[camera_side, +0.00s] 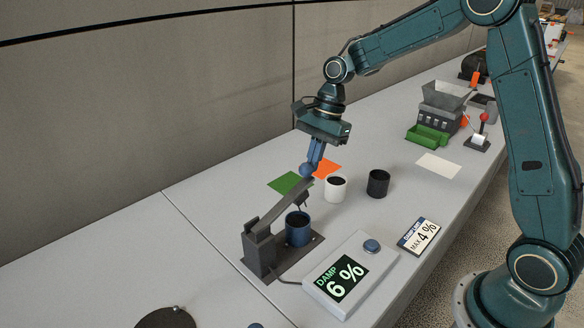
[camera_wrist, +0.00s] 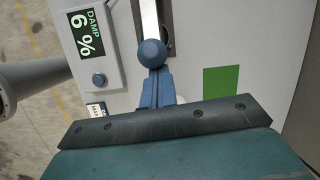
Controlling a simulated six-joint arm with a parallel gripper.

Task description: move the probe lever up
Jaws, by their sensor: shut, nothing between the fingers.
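The probe lever (camera_side: 283,205) is a grey bar tilted upward from its pivot block (camera_side: 260,248), with a blue ball knob (camera_side: 306,170) at its raised end. Short prongs hang under the bar above a blue cup (camera_side: 298,231) with dark contents. My gripper (camera_side: 313,163) has blue fingers pointing down, shut and empty, at the knob. In the wrist view the knob (camera_wrist: 152,53) sits just beyond the tips of my closed fingers (camera_wrist: 157,82). I cannot tell whether they touch it. The meter (camera_side: 348,275) reads DAMP 6 %.
A white cup (camera_side: 335,189) and a black cup (camera_side: 378,183) stand right of the lever. Green (camera_side: 290,184) and orange (camera_side: 327,168) mats lie behind. A MAX 4 % sign (camera_side: 419,236) is near the front edge. A grey hopper with a green tray (camera_side: 428,136) stands farther back.

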